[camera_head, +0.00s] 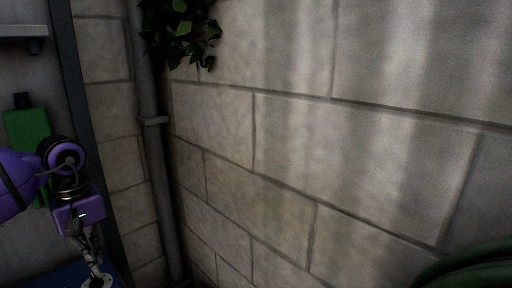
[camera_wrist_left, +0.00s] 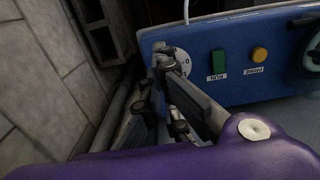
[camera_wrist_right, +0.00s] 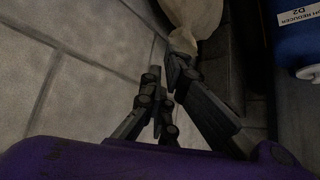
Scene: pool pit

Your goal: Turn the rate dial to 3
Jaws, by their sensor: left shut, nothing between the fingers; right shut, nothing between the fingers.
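A round white dial face (camera_wrist_left: 184,62) with small marks sits on the blue panel (camera_wrist_left: 240,88) in the left wrist view. My left gripper's fingers (camera_wrist_left: 161,57) are shut and empty in front of its left part, hiding its middle and its setting. I cannot tell whether they touch it. In the head view my left gripper (camera_head: 92,262) points down over the white dial face (camera_head: 97,282) at the bottom edge. My right gripper (camera_wrist_right: 166,84) is shut and empty in the right wrist view, away from the panel.
A green switch (camera_wrist_left: 218,62) and an orange button (camera_wrist_left: 259,55) sit right of the dial. A stone wall (camera_head: 300,150) and a pipe (camera_head: 152,130) stand nearby. A blue container (camera_wrist_right: 298,45) is near my right gripper.

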